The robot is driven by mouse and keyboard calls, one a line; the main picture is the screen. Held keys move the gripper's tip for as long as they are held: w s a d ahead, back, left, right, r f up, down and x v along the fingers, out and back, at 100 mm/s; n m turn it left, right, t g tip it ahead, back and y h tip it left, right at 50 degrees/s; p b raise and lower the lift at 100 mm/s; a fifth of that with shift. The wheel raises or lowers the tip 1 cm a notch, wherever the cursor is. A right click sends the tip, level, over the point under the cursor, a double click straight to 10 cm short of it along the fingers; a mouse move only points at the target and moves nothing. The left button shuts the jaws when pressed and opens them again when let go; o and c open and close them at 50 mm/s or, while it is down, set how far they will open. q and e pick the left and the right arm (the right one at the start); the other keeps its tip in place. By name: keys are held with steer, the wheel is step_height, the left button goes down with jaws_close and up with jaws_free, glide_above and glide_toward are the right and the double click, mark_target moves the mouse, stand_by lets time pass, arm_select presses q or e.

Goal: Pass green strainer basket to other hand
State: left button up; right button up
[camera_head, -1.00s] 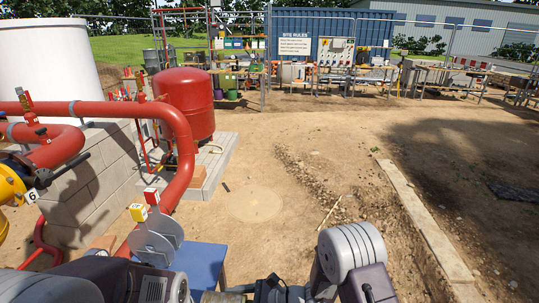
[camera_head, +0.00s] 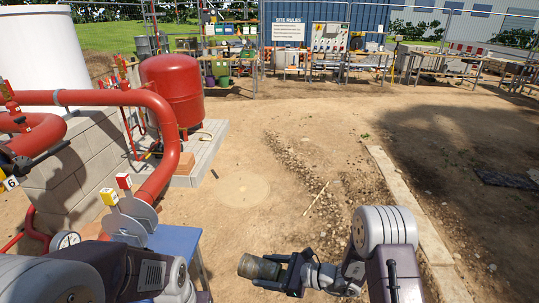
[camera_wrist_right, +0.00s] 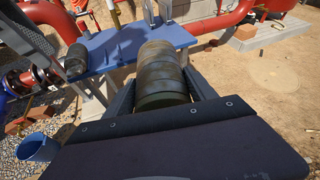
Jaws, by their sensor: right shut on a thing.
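The green strainer basket (camera_head: 258,267) is a dull olive-green, ribbed cylinder. My right gripper (camera_head: 280,272) is shut on it and holds it in the air, pointing left, right of the blue table (camera_head: 176,240). In the right wrist view the basket (camera_wrist_right: 160,72) lies between the two dark fingers and sticks out beyond them. My left arm crosses the lower left of the head view, but its gripper does not show there.
In the right wrist view a dark cylinder (camera_wrist_right: 77,60) stands on the blue table (camera_wrist_right: 112,42), and a blue bucket (camera_wrist_right: 38,148) sits on gravel. Red pipes (camera_head: 160,130) and a red tank (camera_head: 174,90) stand at left. The dirt ground ahead is open.

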steer(key=d+f+m+t+h, duration=0.1)
steer(key=d+m+t+h, duration=0.2)
steer(key=d, duration=1.3)
arm_select(q)
steer(key=shift+d, duration=0.2)
arm_select(e)
steer(key=s+d+y, duration=0.1)
steer(key=s+d, duration=0.3)
steer(key=s, duration=0.3)
steer(key=shift+s+y, duration=0.2)
steer(key=shift+y, duration=0.2)
arm_select(q)
steer(key=shift+r, duration=0.1)
arm_select(e)
steer(key=shift+f, duration=0.1)
